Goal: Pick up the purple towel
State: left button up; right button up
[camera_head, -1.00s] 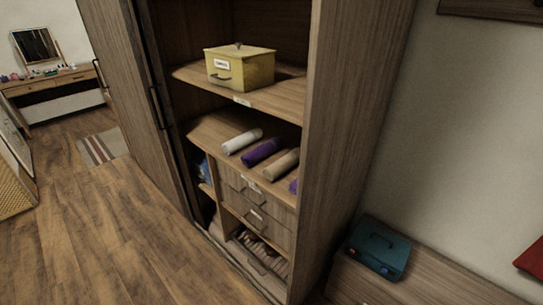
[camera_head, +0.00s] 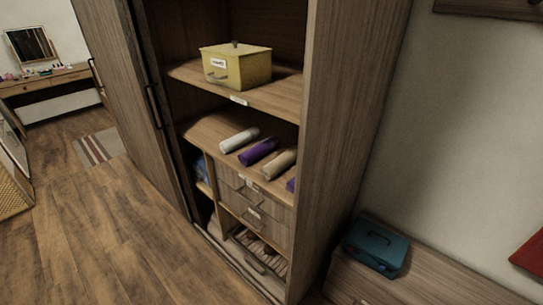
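A rolled purple towel (camera_head: 259,151) lies on the middle shelf (camera_head: 207,133) of the open wardrobe. It sits between a rolled white towel (camera_head: 239,140) on its left and a rolled beige towel (camera_head: 278,162) on its right. A second purple item (camera_head: 291,185) shows at the right end of the same shelf, mostly hidden by the wardrobe's side panel. Neither of my grippers is in view.
A yellow box (camera_head: 237,68) stands on the shelf above. Drawers (camera_head: 252,197) are below the towels. The wardrobe's side panel (camera_head: 345,140) blocks the right side. A teal case (camera_head: 377,247) rests on a low cabinet at right.

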aim_at(248, 157)
jog(key=i+j, duration=0.2)
jog(key=i+j+z, duration=0.1)
jog(key=j, duration=0.3)
jog(key=i+j, duration=0.25)
jog(key=i+j+z, duration=0.1)
jog(key=j, duration=0.3)
